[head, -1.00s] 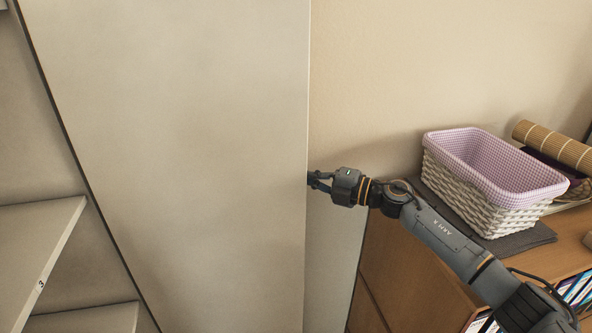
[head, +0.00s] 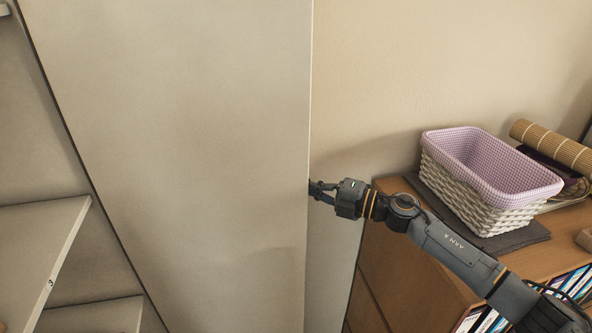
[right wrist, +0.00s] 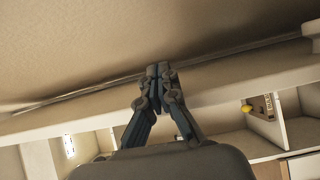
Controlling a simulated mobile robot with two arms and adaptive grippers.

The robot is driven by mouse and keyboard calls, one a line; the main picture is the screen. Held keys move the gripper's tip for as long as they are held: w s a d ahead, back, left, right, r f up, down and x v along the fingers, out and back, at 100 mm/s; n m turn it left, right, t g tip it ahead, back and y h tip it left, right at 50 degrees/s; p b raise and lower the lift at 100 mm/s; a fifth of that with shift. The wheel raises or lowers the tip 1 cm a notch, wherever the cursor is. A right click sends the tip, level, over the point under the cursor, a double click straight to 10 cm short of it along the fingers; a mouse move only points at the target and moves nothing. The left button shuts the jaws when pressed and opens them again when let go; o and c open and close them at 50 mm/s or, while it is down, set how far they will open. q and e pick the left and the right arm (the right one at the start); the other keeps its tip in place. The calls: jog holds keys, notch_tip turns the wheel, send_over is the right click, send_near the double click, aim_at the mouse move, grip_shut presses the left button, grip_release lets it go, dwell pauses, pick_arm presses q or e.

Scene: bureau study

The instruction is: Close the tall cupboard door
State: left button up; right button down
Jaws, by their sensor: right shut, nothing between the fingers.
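The tall cupboard door (head: 190,150) stands open as a large beige panel across the left and middle of the head view. Its free vertical edge is near the middle of the picture. The cupboard's inside with shelves (head: 40,240) shows to its left. My right gripper (head: 312,190) is at that free edge, with its fingertips partly hidden at the edge. In the right wrist view my right gripper (right wrist: 157,75) is shut and empty, its fingertips close to a pale panel; I cannot tell whether they touch. My left gripper is not in view.
A wooden cabinet (head: 405,265) stands at the right, below my right arm. On it are a white wicker basket (head: 470,195) with a lilac lining, a dark grey mat (head: 515,242) and a rolled bamboo mat (head: 555,147). The plain wall is behind.

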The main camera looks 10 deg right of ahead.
aim_at(302, 196)
jog(key=shift+s+a+r+p, duration=0.1)
jog(key=shift+s+p, duration=0.15)
jog(key=shift+s, duration=0.35)
jog(key=shift+s+a+f+p, duration=0.1)
jog(key=shift+s+a+p, duration=0.1)
jog(key=shift+s, duration=0.4)
jog(key=shift+s+a+r+p, duration=0.1)
jog(key=shift+s+p, duration=0.15)
jog(key=shift+s, duration=0.7)
jog(key=shift+s+a, duration=0.3)
jog(key=shift+s, duration=0.6)
jog(key=shift+s+a, duration=0.2)
jog(key=shift+s, duration=0.5)
jog(key=shift+s+a, duration=0.2)
jog(key=shift+s, duration=0.5)
jog(key=shift+s+a, duration=0.35)
jog(key=shift+s, duration=0.4)
jog(key=shift+s+a, duration=0.3)
jog(key=shift+s, duration=0.5)
jog(key=shift+s+a, duration=0.35)
jog(key=shift+s, duration=0.4)
